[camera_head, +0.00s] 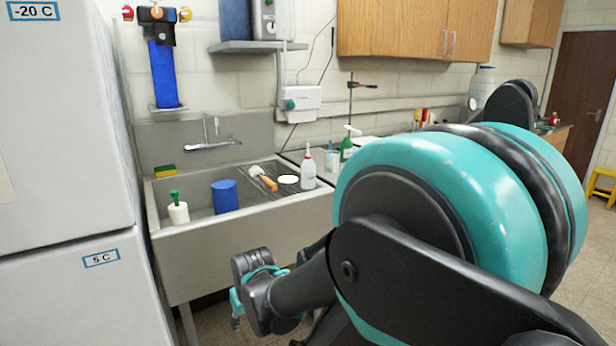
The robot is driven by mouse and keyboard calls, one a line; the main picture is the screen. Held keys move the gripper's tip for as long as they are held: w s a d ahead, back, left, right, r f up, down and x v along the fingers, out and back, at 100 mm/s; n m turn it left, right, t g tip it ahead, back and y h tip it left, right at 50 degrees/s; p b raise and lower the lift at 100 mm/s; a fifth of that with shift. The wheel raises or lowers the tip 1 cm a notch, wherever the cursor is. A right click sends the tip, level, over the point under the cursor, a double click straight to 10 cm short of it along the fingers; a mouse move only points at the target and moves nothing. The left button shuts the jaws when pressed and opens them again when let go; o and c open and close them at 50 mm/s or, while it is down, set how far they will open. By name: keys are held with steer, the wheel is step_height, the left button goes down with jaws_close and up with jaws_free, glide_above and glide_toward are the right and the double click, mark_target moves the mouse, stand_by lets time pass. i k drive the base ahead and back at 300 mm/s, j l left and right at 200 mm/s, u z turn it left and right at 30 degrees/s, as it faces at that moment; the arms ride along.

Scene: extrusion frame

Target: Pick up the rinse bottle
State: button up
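A white bottle with a narrow red-tipped nozzle (308,169), which looks like the rinse bottle, stands upright on the right part of the sink's drainboard, in front of the back wall. My gripper (237,312) is low in front of the sink, below its front rim and well apart from the bottle. Only a small teal part of it shows beside my dark wrist, so its fingers cannot be made out. Nothing is seen held in it.
The metal sink (250,222) holds a blue cylinder (225,196) and a white container with a green top (178,208). An orange-and-white item (263,177) and a white disc (288,179) lie near the bottle. A green bottle (347,146) stands behind. A fridge (62,150) borders the left.

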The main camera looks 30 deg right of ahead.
mark_target(307, 167)
steer(key=z, duration=1.1)
